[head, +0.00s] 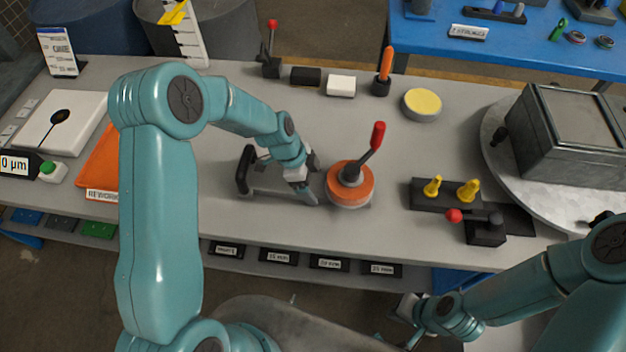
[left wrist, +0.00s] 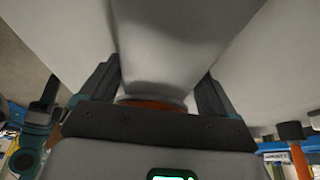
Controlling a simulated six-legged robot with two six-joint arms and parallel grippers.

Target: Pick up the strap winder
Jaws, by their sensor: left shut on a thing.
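An orange round base with a red-knobbed lever (head: 350,187) stands just right of this gripper. My right gripper (head: 407,308) is low at the front, far from the winder; its fingers are too small to read.
A black block with yellow pegs (head: 433,190) and a red-knobbed black fixture (head: 485,227) stand at right, before a round metal plate (head: 497,155). The bench middle behind the winder is fairly clear.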

